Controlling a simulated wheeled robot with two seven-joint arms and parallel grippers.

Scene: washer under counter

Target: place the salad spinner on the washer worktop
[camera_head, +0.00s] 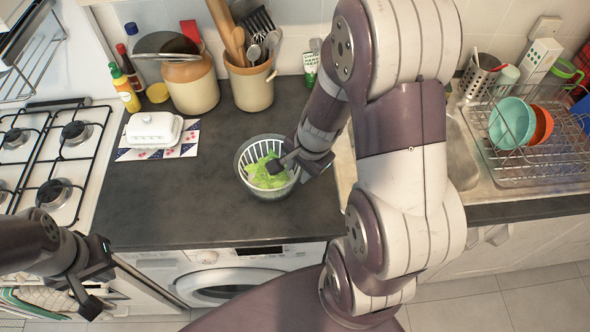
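The salad spinner (244,160) is a grey slatted basket with green leaves in it. It stands upright on the dark worktop (190,205) above the washer (225,277). My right gripper (289,167) is at the basket's right side, with one finger over the leaves inside the rim and the other part near the outer wall. Whether it grips the rim or is only around it I cannot tell. My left gripper (93,290) is low at the left, in front of the counter and away from the spinner; its fingers are apart and empty.
A white butter dish (154,129) on a patterned mat stands left of the spinner. Jars, bottles and a utensil crock (250,85) line the back. A gas hob (60,150) is at the left; a sink and dish rack (540,140) are at the right. The front-left worktop is clear.

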